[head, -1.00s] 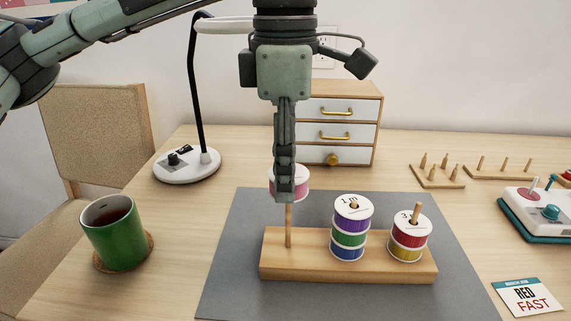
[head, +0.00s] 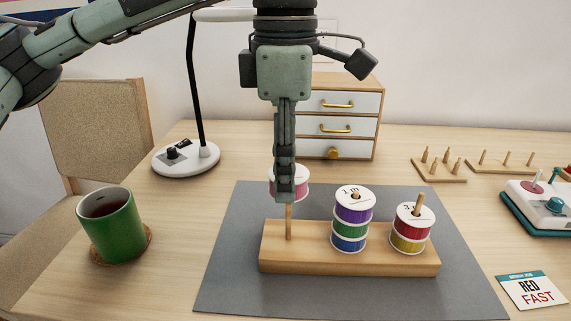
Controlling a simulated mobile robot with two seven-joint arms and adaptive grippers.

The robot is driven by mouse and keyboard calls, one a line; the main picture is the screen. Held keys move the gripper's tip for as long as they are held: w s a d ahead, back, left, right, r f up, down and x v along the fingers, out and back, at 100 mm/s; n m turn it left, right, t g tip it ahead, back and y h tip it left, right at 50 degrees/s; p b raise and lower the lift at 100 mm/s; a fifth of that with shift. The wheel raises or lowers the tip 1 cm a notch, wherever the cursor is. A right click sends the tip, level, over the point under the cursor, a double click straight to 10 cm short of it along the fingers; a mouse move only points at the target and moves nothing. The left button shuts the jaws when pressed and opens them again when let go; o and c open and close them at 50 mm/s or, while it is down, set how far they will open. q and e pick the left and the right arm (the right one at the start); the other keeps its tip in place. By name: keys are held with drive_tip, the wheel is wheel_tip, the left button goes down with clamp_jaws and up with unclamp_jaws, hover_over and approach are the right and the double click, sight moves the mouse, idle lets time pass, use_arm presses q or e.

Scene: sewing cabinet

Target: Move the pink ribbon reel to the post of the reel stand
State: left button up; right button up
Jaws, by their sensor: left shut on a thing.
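The pink ribbon reel (head: 302,184), with white flanges, is held by my left gripper (head: 285,190), whose shut fingers cover its middle. The wooden reel stand (head: 350,262) lies on a grey mat. Its left post (head: 289,222) carries no reel at its base, and the held reel hangs in line above its visible part. The post's top is hidden by the fingers, so I cannot tell whether it is inside the reel. The middle post holds a stack of purple, green and blue reels (head: 350,225). The right post holds red and yellow reels (head: 410,230). My right gripper is not in view.
A green mug (head: 112,232) stands on a coaster at left, near a lamp base (head: 187,158). A small drawer cabinet (head: 345,105) is behind the gripper. Pegged racks (head: 438,170), a device (head: 545,205) and a card (head: 530,290) are at right. The grey mat (head: 240,280) has free room in front.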

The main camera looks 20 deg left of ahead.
use_arm(q)
drive_tip(key=shift+f+b, duration=0.85)
drive_tip(key=shift+f, duration=0.25)
drive_tip(key=o, duration=1.2)
drive_tip(key=shift+c, duration=0.2)
wheel_tip(320, 180, up, 12)
